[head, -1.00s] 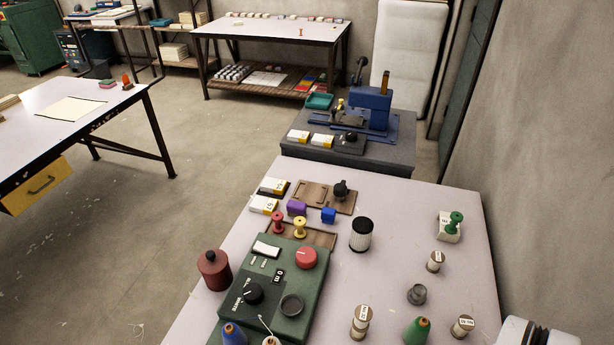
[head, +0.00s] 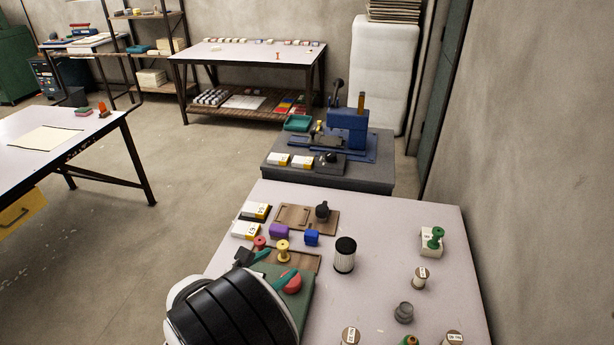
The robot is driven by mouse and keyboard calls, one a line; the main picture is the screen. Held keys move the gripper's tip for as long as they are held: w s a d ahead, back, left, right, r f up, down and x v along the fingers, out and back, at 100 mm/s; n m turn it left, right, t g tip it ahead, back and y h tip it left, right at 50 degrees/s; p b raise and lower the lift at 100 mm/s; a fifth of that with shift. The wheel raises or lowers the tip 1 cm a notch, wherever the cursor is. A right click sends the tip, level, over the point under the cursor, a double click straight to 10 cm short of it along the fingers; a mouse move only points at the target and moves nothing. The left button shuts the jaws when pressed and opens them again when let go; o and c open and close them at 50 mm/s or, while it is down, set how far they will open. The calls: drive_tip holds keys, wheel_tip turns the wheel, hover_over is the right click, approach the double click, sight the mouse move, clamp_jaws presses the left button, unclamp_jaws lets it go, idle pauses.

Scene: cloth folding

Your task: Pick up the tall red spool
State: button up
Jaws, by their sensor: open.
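The red spool (head: 260,242) stands left of a yellow spool (head: 283,250) on the table. Only its top part shows; the lower part is hidden behind a finger of my gripper (head: 273,267). My gripper is open, with dark fingers and teal pads, and reaches in from the lower left. Its fingertips are apart, just in front of the red and yellow spools in the picture. I see nothing held, and I cannot tell whether a finger touches the red spool.
My arm covers much of a green box (head: 303,292) with a red knob (head: 290,283). A black-topped white cylinder (head: 344,256) stands to the right.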

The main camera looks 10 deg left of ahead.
sight(260, 240)
drive_tip(key=a+f+n+y, duration=0.1)
drive_tip(key=a+n, duration=0.1)
drive_tip(key=a, duration=0.1)
drive_tip(key=s+a+f+n+y, duration=0.1)
drive_tip(key=a, duration=0.2)
drive_tip(key=s+a+f+n+t+y, duration=0.1)
drive_tip(key=a+f+n, duration=0.1)
drive_tip(key=a, duration=0.1)
drive_tip(key=shift+s+n+y, duration=0.1)
drive_tip(key=shift+n+y, duration=0.2)
drive_tip(key=shift+w+a+f, duration=0.4)
drive_tip(key=shift+w, duration=0.1)
drive_tip(key=x, duration=0.9)
drive_tip(key=r+x, duration=0.1)
drive_tip(key=x, duration=0.4)
drive_tip(key=shift+w, duration=0.4)
clamp_jaws()
